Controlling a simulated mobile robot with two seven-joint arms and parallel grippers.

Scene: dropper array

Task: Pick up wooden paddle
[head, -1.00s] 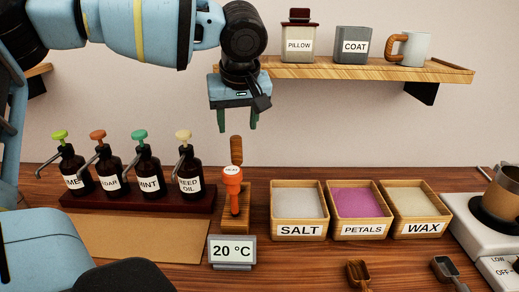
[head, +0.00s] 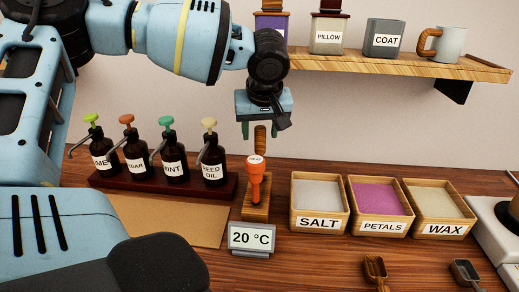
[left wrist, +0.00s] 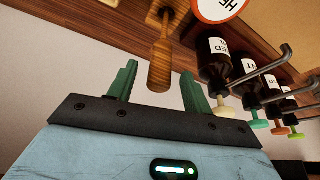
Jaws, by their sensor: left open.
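The wooden paddle (head: 260,138) stands upright behind the orange-red handled tool (head: 256,182), which hides its lower part in the head view. In the left wrist view the paddle (left wrist: 161,55) shows with its broad end toward me and its shaft running back to a wooden holder. My left gripper (head: 260,132) is above it, fingers pointing down and open. The paddle's end appears between the green fingertips (left wrist: 158,72), with a gap on both sides. My right gripper is not in view.
Dark pump bottles (head: 174,155) stand in a rack to the left. Trays of salt (head: 320,226), petals (head: 379,228) and wax (head: 441,230) stand to the right. A 20 °C display (head: 250,238) is in front. A shelf (head: 400,64) hangs behind.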

